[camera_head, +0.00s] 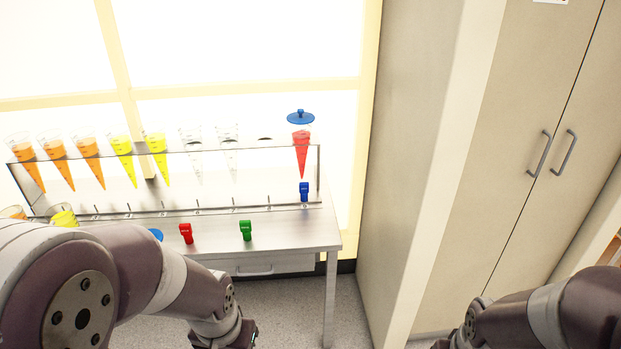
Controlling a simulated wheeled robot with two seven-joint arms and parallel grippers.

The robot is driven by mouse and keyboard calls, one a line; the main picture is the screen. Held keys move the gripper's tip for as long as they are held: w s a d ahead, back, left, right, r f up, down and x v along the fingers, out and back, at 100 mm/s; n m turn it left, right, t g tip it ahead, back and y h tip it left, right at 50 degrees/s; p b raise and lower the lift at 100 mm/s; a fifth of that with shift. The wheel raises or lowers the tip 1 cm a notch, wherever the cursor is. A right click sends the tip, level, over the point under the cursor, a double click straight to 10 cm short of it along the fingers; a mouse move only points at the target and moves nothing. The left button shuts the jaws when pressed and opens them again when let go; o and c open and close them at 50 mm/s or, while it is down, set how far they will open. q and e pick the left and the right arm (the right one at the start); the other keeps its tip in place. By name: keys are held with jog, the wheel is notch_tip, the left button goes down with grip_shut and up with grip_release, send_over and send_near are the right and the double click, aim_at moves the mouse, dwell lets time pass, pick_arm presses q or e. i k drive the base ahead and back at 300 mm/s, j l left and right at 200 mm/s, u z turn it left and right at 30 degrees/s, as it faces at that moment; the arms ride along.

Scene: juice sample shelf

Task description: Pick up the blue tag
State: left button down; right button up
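The blue tag (304,191) stands upright at the right end of the rack's lower rail, below the red-filled cone (301,152). A red tag (186,233) and a green tag (245,230) stand at the table's front edge, to its left. My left arm reaches in from the left, and its wrist end (235,334) is in front of the table, below and left of the blue tag and apart from it. Its fingers are not clearly visible. My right arm is at the bottom right, with its gripper beyond the lower edge.
The metal rack (318,172) on the table (290,237) holds orange, yellow and clear cones. A blue lid (300,116) sits above the red cone. A blue disc (156,234) is partly hidden by my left arm. Tall cabinets (500,150) stand right, with floor between.

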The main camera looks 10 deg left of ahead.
aim_at(304, 188)
jog(key=u, duration=1.25)
jog(key=i+z, duration=0.1)
jog(key=z, duration=0.35)
jog(key=i+z, duration=0.1)
jog(key=z, duration=0.3)
jog(key=i+z, duration=0.1)
jog(key=z, duration=0.8)
jog(key=i+j+z, duration=0.1)
jog(key=z, duration=0.35)
jog(key=i+j+z, duration=0.15)
jog(key=j, duration=0.25)
jog(key=i+j+z, duration=0.1)
jog(key=j, duration=0.3)
jog(key=i+j+z, duration=0.15)
jog(key=j, duration=0.3)
jog(key=i+j+z, duration=0.15)
jog(key=j, duration=0.3)
jog(key=j+z, duration=0.15)
jog(key=j, duration=0.3)
jog(key=i, duration=0.05)
